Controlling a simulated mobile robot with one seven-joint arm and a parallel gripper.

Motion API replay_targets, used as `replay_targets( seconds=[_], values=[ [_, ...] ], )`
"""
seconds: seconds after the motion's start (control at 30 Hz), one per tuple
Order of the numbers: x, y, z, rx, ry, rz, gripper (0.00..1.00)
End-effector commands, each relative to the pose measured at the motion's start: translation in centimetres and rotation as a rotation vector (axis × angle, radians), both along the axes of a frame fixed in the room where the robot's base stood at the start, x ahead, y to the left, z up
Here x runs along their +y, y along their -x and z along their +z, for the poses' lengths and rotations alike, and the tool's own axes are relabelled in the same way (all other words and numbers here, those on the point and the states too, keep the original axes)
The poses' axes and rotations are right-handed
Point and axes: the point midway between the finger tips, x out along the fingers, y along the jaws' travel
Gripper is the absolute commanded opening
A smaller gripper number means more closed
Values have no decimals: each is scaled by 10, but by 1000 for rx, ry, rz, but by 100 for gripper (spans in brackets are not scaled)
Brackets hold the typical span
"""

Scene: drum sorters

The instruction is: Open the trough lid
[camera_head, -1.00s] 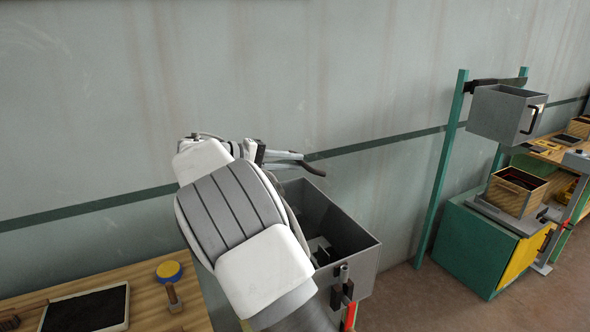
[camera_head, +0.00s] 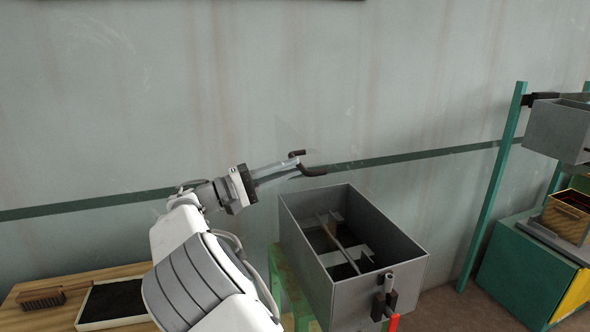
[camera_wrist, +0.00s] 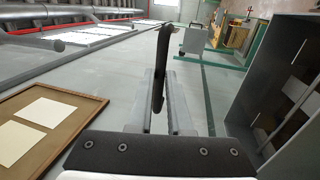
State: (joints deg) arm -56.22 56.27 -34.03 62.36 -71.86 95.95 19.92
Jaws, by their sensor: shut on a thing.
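The grey trough (camera_head: 352,293) stands in the middle of the head view, its top uncovered and its inside showing. It also shows at the right of the wrist view (camera_wrist: 250,65). My gripper (camera_head: 292,168) is up beside the trough's far left corner, higher than its rim. Its fingers are shut on a dark curved handle (camera_head: 312,170), which stands upright between the fingertips in the wrist view (camera_wrist: 160,65). Faint marks near the handle may belong to a clear lid; I cannot make out its edges.
A latch with a red grip (camera_head: 388,298) is on the trough's front. A bench with a brush (camera_head: 41,298) and a black tray (camera_head: 112,303) is at left. A green post (camera_head: 494,190) and cabinet stand at right. The wall is close behind.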

Motion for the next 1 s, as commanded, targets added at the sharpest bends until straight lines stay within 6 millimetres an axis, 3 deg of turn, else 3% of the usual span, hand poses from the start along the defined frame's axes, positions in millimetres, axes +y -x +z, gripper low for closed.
replay_targets(
  seconds=[0.37,0.4,0.53,0.83,1.0],
  values=[
    [2,0,2,-4,4,5,0],
    [2,0,2,-4,4,4,24],
    [1,0,1,-3,3,2,47],
    [2,0,0,-1,3,1,47],
    [16,6,-5,0,2,4,47]
  ],
)
